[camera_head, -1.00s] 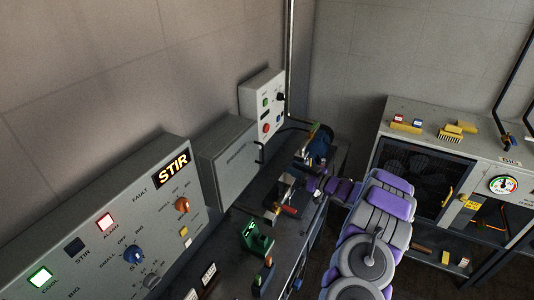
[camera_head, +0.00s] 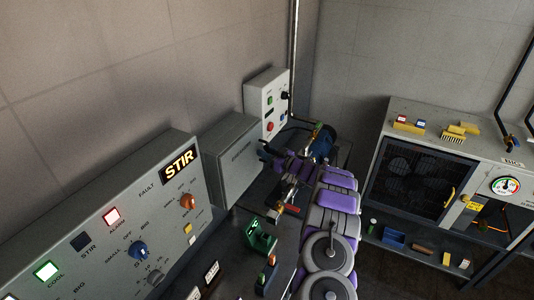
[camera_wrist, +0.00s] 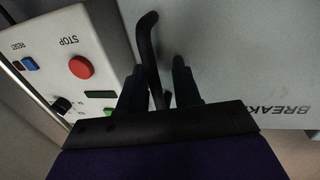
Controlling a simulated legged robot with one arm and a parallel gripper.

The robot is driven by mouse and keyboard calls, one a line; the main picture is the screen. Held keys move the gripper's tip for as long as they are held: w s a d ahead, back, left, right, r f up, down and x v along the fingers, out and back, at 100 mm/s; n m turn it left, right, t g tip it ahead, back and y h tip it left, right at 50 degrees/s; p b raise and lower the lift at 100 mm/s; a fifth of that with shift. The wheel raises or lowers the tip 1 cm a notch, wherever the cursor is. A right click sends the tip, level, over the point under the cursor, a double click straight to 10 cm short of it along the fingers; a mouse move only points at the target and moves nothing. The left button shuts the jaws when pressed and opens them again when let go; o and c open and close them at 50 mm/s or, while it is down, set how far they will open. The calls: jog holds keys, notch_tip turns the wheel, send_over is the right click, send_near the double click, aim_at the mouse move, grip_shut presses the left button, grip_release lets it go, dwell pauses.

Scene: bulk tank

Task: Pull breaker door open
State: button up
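The grey breaker box (camera_head: 225,178) stands against the wall, and its door looks shut. In the wrist view the breaker door (camera_wrist: 235,60) fills the right side, with upside-down "BREAK" lettering. Its black bar handle (camera_wrist: 148,50) runs between the two dark fingers of my gripper (camera_wrist: 156,82). The fingers are apart, with a gap between the handle and the right finger; the left finger is close beside the handle. In the head view my gripper (camera_head: 267,155) is at the right edge of the breaker box, and the handle is mostly hidden there.
A control panel with a red STOP button (camera_wrist: 81,67) is close beside the handle. The STIR panel (camera_head: 130,215) stands at the front left. A green device (camera_head: 259,238) and a red-handled valve (camera_head: 290,208) are on the bench. A cabinet (camera_head: 420,175) stands at right.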

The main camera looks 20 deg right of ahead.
jog(key=shift+d, duration=0.45)
jog(key=c, duration=0.3)
jog(key=shift+a, duration=0.2)
grip_shut()
